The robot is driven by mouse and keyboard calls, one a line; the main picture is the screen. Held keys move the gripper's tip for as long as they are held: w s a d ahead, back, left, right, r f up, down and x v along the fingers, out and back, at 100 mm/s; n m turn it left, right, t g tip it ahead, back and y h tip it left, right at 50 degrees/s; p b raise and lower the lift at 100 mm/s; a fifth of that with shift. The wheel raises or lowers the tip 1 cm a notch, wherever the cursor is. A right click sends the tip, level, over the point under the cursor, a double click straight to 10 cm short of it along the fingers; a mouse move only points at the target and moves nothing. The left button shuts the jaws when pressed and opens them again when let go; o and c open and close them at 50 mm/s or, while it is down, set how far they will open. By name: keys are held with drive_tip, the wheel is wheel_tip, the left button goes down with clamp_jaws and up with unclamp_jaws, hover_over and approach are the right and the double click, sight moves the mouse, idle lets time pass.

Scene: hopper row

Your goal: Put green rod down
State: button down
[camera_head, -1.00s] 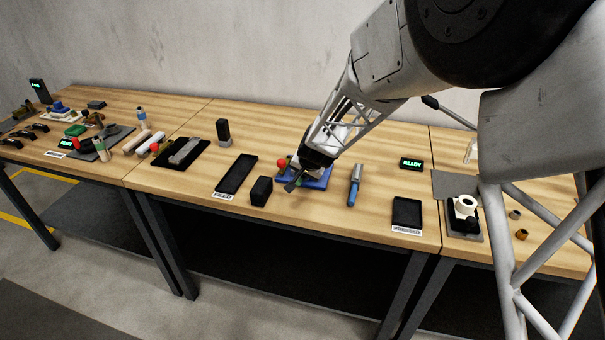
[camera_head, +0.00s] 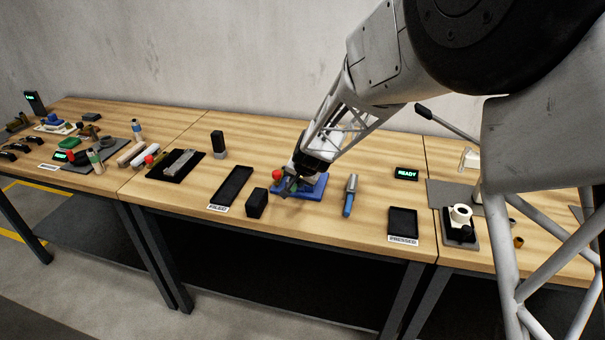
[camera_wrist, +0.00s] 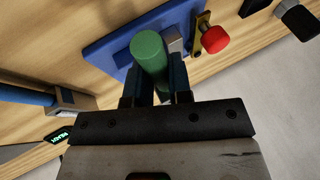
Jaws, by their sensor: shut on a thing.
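The green rod (camera_wrist: 150,52) is held between the two fingers of my gripper (camera_wrist: 157,85) in the wrist view. The rod's rounded end points away from the palm, over a blue plate (camera_wrist: 112,47). In the head view my gripper (camera_head: 291,185) is at the left part of the blue plate (camera_head: 314,190), and the rod is hard to make out there. A red knob (camera_wrist: 214,39) on a brass-coloured bracket is beside the rod; it also shows in the head view (camera_head: 278,175). I cannot tell whether the rod touches the plate.
A black block (camera_head: 257,203) and a long black tray (camera_head: 231,187) are left of the plate. A blue-handled tool (camera_head: 350,196) lies to its right. A small black tray (camera_head: 403,222) and a READY display (camera_head: 406,174) are further right. Bare wood lies between them.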

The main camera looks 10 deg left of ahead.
drive_tip(key=shift+r, duration=0.1)
drive_tip(key=shift+w+a+r+n, duration=0.1)
drive_tip(key=shift+a+r+n, duration=0.3)
drive_tip(key=shift+a+r, duration=0.15)
drive_tip(key=s+a+r+n+g+y, duration=0.1)
drive_tip(key=a+r+n+g, duration=0.3)
drive_tip(key=a+r+n, duration=0.5)
wheel_tip(320, 180, up, 4)
drive_tip(key=shift+a+g+y, duration=0.4)
drive_tip(key=shift+a+y, duration=0.1)
drive_tip(key=shift+a, duration=0.05)
drive_tip(key=a+f, duration=0.8)
drive_tip(key=a, duration=0.1)
drive_tip(key=shift+s+f+m, duration=0.2)
drive_tip(key=shift+f+m, duration=0.2)
drive_tip(key=shift+a, duration=0.1)
